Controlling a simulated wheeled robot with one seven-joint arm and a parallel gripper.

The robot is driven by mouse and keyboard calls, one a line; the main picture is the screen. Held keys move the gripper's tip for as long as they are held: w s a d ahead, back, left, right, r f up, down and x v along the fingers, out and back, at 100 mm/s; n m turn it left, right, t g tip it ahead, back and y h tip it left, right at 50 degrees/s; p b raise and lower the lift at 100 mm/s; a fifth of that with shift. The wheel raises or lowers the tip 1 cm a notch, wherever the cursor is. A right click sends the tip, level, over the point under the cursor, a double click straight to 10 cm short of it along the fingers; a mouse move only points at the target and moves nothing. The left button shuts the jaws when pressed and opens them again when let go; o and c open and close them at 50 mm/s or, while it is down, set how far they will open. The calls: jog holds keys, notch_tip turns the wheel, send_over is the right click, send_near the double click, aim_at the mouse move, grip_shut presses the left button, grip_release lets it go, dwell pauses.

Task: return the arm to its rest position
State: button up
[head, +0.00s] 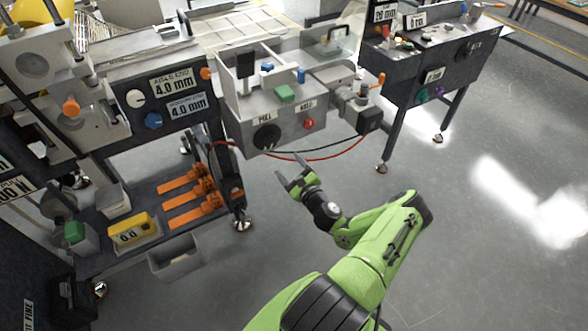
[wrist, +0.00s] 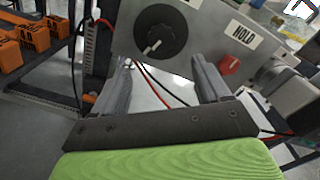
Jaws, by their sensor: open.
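My green arm (head: 372,250) reaches up from the bottom of the head view, bent at the elbow. My gripper (head: 289,172) is open and empty, just in front of and below the grey control box (head: 245,133). In the wrist view my gripper (wrist: 163,78) shows two grey fingers spread apart with nothing between them. Beyond the fingers is the control box with a black dial (wrist: 161,33) and a red knob (wrist: 229,65) by the HOLD label. The fingers look apart from the dial, though the exact gap is hard to tell.
Red and black cables (head: 325,153) hang below the box close to my gripper. Left is a machine with a lower shelf (head: 150,190) holding orange clamps (head: 190,200) and a yellow meter (head: 130,232). A grey bin (head: 175,262) stands nearby. Floor (head: 480,230) at right is clear.

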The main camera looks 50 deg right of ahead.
jog(key=v, duration=0.2)
jog(key=shift+s+a, duration=0.1)
jog(key=shift+s, duration=0.3)
jog(key=w+a+r+n+g+y+p, duration=0.2)
jog(key=a+r+n+g+y, duration=0.35)
jog(key=a+r+n, duration=0.4)
jog(key=w+a+r+n+g+y+p, duration=0.2)
jog(key=a+r+n+g+y, duration=0.4)
jog(key=a+n, duration=0.7)
jog(key=s+a+r+n+h+p, duration=0.2)
jog(key=s+a+r+n+h, duration=0.1)
jog(key=s+r, duration=0.8)
jog(key=s+a+r+n+h+p, duration=0.2)
jog(key=s+a+r+n, duration=0.3)
jog(key=s+r, duration=0.6)
jog(key=shift+s+a+n+h, duration=0.15)
jog(key=shift+s+n+h, duration=0.05)
jog(key=shift+n+h, duration=0.65)
